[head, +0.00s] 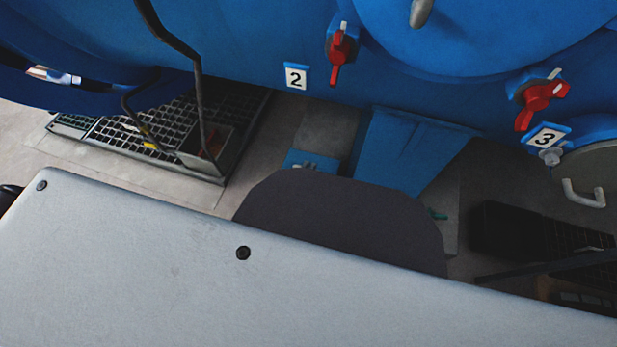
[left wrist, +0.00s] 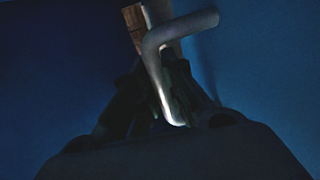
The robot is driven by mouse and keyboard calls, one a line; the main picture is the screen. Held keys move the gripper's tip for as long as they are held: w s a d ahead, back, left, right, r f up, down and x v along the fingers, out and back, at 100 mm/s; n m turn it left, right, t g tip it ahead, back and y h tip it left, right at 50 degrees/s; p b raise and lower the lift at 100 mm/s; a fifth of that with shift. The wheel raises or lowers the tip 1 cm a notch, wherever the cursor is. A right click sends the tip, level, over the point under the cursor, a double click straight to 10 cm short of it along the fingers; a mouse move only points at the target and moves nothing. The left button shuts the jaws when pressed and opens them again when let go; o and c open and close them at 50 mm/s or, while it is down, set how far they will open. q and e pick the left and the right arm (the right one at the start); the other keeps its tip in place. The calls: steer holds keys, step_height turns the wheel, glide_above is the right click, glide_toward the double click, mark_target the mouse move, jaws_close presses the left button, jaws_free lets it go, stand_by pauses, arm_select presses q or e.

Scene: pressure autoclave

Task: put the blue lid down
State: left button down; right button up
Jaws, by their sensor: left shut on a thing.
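In the left wrist view, my left gripper (left wrist: 172,108) is shut on a bent grey metal handle (left wrist: 178,30). Dark blue surface, which I take to be the blue lid (left wrist: 265,75), fills the background behind the handle. The lid's rim does not show there, and the picture is dark, so I cannot tell whether it touches anything. In the head view I cannot make out either set of fingers, nor clearly the held lid. My right gripper is not in view.
A big blue vessel spans the top of the head view, with red valve handles (head: 340,50) (head: 540,98) and number plates 2 (head: 296,76) and 3 (head: 546,137). A metal grating step (head: 165,130) stands on the floor at left. Bare floor (head: 110,178) shows beside it.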

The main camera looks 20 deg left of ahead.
arm_select(q)
steer(key=shift+w+f+b, duration=0.1)
steer(key=shift+f+b, duration=0.2)
steer(key=shift+f, duration=0.15)
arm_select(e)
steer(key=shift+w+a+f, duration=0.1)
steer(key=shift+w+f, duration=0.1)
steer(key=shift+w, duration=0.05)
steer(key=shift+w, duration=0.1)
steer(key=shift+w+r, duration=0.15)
arm_select(q)
steer(key=shift+f, duration=0.1)
steer(key=shift+f+b, duration=1.35)
steer(key=shift+f, duration=0.4)
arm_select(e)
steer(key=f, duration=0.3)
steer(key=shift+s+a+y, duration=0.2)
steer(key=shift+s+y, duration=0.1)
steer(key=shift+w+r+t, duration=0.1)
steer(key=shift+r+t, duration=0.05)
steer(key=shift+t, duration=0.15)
